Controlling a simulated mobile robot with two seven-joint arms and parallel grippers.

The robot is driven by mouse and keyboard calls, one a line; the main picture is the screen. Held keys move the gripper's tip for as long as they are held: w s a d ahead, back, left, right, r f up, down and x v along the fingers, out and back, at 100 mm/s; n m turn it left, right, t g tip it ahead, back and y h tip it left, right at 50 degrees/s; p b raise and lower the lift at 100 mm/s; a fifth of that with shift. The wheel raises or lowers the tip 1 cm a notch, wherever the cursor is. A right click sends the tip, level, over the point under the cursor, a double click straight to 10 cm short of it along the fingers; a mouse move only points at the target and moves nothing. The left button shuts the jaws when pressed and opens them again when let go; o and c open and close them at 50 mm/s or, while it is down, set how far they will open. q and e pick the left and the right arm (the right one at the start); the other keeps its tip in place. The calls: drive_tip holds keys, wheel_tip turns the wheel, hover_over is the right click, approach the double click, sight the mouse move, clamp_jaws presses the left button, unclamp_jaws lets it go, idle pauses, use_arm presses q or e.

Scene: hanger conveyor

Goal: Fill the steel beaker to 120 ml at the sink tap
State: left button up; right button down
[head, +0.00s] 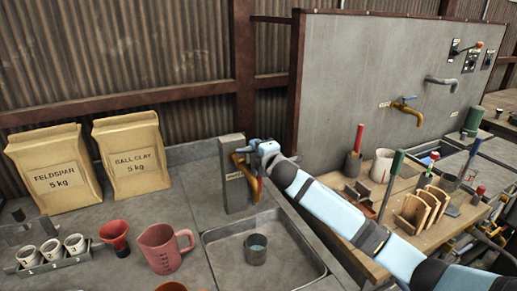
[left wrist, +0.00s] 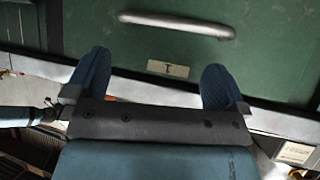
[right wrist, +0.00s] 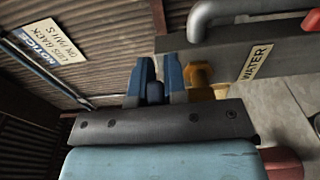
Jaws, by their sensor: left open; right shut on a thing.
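The steel beaker (head: 256,252) stands upright in the sink basin (head: 222,236), below the spout of the brass tap (head: 252,186). A pale surface like water shows inside it; I cannot read its level, and no stream is clear. My right gripper (head: 262,150) is at the top of the tap. In the right wrist view my right gripper (right wrist: 157,88) is shut on the dark blue tap handle (right wrist: 155,94), with part of the brass tap (right wrist: 199,76) beside the fingers. My left gripper (left wrist: 155,88) is open and empty, in front of a green panel, outside the head view.
A pink jug (head: 163,249), a red funnel (head: 115,234) and a rack of small cups (head: 52,256) stand left of the sink. Two bags, feldspar (head: 53,170) and ball clay (head: 131,157), stand behind. A wooden tool bench (head: 345,235) lies right. The green panel (left wrist: 240,50) has a bar handle.

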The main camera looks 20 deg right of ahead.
drive_tip(key=c, duration=1.2)
unclamp_jaws()
drive_tip(key=shift+o, duration=0.2)
drive_tip(key=shift+s, duration=0.1)
drive_tip(key=s+b, duration=0.1)
drive_tip(key=s, duration=1.2)
drive_tip(key=shift+s+d, duration=0.3)
drive_tip(key=shift+s, duration=0.05)
